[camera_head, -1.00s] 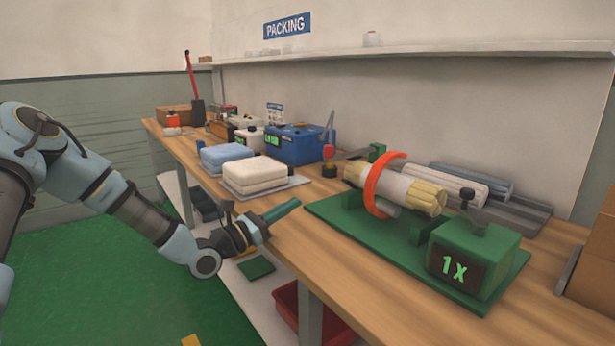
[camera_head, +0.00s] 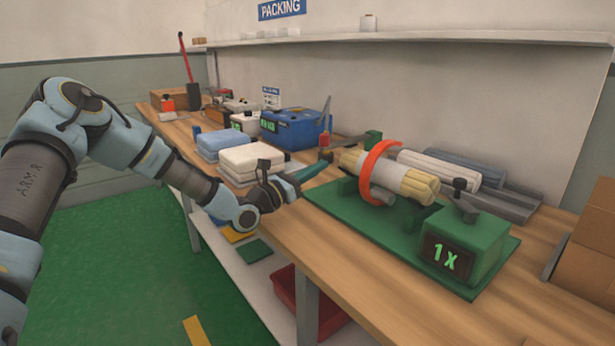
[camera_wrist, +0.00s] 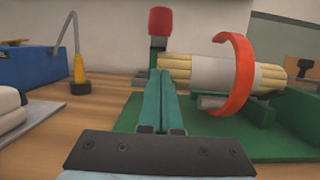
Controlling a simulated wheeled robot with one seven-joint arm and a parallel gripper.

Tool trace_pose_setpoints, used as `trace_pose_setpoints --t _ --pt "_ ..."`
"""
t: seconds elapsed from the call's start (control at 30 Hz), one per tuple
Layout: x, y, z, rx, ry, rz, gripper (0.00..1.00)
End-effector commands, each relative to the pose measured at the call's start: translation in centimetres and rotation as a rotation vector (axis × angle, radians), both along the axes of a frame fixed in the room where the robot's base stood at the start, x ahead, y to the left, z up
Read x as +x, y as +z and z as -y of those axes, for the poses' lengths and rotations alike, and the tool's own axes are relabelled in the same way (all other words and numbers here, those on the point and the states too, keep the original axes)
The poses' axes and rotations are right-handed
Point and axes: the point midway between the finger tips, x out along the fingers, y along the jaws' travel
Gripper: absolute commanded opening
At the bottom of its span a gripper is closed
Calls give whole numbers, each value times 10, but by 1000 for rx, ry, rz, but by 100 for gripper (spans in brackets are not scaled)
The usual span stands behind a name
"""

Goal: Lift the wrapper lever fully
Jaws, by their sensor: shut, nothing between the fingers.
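The green wrapper (camera_head: 408,246) stands on the table with an orange ring (camera_head: 369,177) around a pale yellow bundle (camera_head: 415,184). Its front box shows "1X". A lever with a red knob (camera_head: 325,140) and dark collar sits at the wrapper's left end; the red knob also shows in the wrist view (camera_wrist: 160,21). My gripper (camera_head: 325,164) has its teal fingers together and empty. In the wrist view the fingertips (camera_wrist: 162,72) are just below the knob and collar, overlapping the lever's lower part. I cannot tell whether they touch it. The lever's pivot is partly hidden.
A blue box (camera_head: 290,127) and folded white stack (camera_head: 251,158) stand left of the wrapper. A yellow post (camera_wrist: 78,66) rises beside the blue box in the wrist view. Cardboard boxes (camera_head: 592,250) stand at the right edge. The table front is clear.

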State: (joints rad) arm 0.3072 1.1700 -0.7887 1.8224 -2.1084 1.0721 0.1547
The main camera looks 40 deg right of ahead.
Motion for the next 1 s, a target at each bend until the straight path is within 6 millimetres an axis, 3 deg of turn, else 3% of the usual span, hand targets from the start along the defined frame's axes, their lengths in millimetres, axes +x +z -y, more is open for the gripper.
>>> trace_pose_setpoints --t 0.2,0.63,1.0 --pt "-1 19 0 1 -2 1 0" --pt "-1 22 -1 3 -1 -1 0" --pt "-1 35 -2 61 -1 4 0"
